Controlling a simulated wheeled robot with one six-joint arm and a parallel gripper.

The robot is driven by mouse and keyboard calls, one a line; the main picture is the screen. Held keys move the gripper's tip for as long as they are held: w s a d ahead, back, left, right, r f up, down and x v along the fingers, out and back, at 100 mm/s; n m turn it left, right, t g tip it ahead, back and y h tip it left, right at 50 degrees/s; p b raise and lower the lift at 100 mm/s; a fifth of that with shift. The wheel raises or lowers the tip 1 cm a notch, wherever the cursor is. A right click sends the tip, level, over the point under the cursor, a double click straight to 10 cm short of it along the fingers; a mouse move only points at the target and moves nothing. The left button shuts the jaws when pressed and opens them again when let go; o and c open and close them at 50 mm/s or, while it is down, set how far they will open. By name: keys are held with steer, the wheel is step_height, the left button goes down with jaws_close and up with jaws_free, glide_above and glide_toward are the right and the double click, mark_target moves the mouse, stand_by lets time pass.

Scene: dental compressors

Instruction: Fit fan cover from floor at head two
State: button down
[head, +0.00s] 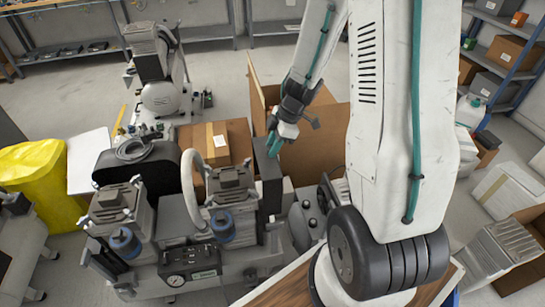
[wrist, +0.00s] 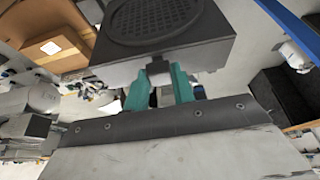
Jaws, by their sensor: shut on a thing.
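The dark grey fan cover, a box with a round grille, fills the top of the wrist view (wrist: 205,45). In the head view it appears as an upright dark slab (head: 270,185) beside the compressor's right-hand head. My gripper, with teal fingers (wrist: 158,88), is shut on a small dark tab at the cover's near edge. In the head view my gripper (head: 274,143) is at the slab's top. The compressor has a left head (head: 113,205) and a right head (head: 232,182); no label tells which is head two. I cannot tell whether the cover touches the right head.
A gauge panel (head: 188,275) is at the compressor's front. An open cardboard box (head: 320,135) stands behind my gripper, and a smaller carton (head: 206,145) lies behind the heads. A yellow bin (head: 35,175) is at left. Another compressor (head: 160,75) stands farther back.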

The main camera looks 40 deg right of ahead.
step_height(320, 180, down, 24)
stand_by(1.8)
steer(key=shift+r, duration=0.1)
steer(key=shift+s+d, duration=0.1)
stand_by(0.6)
steer(key=shift+f, duration=0.3)
stand_by(0.9)
steer(key=c, duration=0.6)
jaws_free()
steer(key=shift+r, duration=3.55)
